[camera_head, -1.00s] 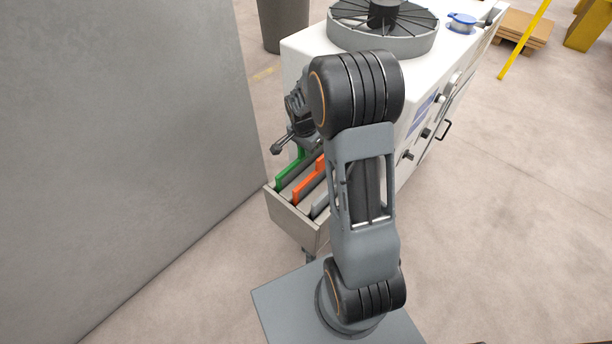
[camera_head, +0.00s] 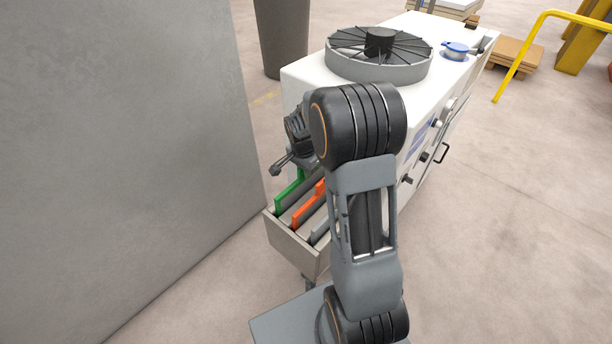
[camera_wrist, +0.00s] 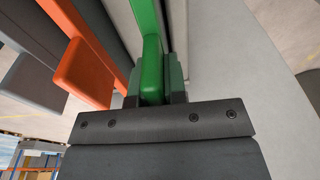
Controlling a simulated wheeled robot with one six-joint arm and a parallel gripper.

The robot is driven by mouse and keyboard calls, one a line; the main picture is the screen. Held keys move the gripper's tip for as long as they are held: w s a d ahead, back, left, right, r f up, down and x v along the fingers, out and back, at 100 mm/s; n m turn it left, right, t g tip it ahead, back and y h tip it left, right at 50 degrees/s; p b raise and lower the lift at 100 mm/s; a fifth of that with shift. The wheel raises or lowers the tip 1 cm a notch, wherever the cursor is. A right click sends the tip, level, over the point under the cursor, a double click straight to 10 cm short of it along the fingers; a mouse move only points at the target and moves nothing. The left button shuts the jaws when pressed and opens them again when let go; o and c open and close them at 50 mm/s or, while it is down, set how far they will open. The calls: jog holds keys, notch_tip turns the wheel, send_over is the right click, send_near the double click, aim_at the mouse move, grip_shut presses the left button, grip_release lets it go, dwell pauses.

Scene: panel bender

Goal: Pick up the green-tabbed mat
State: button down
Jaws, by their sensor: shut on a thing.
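The green-tabbed mat (camera_head: 289,192) stands on edge in the left slot of a grey bin, in the head view. Its green tab (camera_wrist: 151,70) fills the top middle of the wrist view. My gripper (camera_wrist: 152,98) is shut on this tab, with a dark finger on each side of it. In the head view my arm covers part of the bin, and the gripper's fingertips are hard to make out. The mat's lower part is hidden inside the bin.
An orange-tabbed mat (camera_head: 307,204) stands beside the green one, with a grey-tabbed one (camera_head: 320,232) after it. The bin (camera_head: 290,243) adjoins a white machine (camera_head: 308,79). A large grey panel (camera_head: 120,150) rises close on the left. Open floor (camera_head: 500,220) lies at right.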

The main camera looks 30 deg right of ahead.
notch_tip(320, 180, up, 26)
jog(key=shift+r+p, duration=0.15)
jog(key=shift+p, duration=0.3)
jog(key=shift+r, duration=0.1)
dwell(0.4)
